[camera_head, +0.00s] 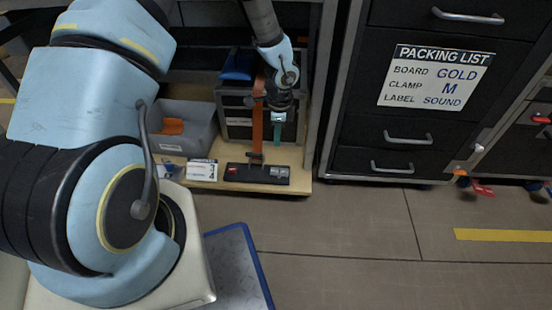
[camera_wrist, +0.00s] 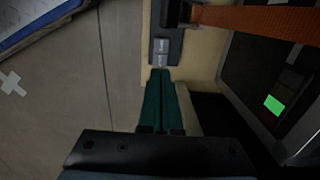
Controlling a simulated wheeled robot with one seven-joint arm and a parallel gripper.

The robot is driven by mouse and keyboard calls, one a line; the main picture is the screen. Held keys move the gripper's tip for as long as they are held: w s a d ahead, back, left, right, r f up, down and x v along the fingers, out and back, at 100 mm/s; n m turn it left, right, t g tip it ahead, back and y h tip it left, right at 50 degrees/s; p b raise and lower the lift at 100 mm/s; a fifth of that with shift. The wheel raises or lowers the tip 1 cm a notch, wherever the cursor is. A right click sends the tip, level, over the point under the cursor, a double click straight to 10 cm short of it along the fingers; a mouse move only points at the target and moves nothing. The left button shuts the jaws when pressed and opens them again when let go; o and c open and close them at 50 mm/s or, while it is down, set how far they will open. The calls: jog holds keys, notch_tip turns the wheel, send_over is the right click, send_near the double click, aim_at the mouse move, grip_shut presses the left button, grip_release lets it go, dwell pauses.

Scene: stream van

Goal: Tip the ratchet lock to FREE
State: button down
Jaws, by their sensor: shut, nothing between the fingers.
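The ratchet lock's dark base (camera_head: 245,176) lies on the front of a low wooden deck, with a red mark at its left and a grey plate at its right. In the wrist view two grey label plates (camera_wrist: 161,52) show on it; their words are too small to read. A dark fitting (camera_wrist: 188,12) joins the orange strap (camera_head: 258,115) to the base. My gripper (camera_head: 277,146) points down above the base's right part. In the wrist view its green fingers (camera_wrist: 160,72) are together and empty, with their tips beside the grey plates. I cannot tell if they touch.
A grey bin (camera_head: 185,128) with an orange thing in it and a small white card (camera_head: 202,170) stand left of the base. A black drawer cabinet (camera_head: 400,130) with a packing list stands to the right.

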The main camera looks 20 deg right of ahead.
aim_at(275, 172)
jog(key=f+b, duration=0.1)
jog(key=f, duration=0.3)
jog(key=f+b, duration=0.2)
jog(key=f, duration=0.3)
jog(key=f+b, duration=0.1)
jog(key=f, duration=0.3)
jog(key=shift+w+a+f+b, duration=0.15)
jog(key=shift+a+f+b, duration=0.15)
jog(key=shift+f+b, duration=0.1)
jog(key=shift+f, duration=0.2)
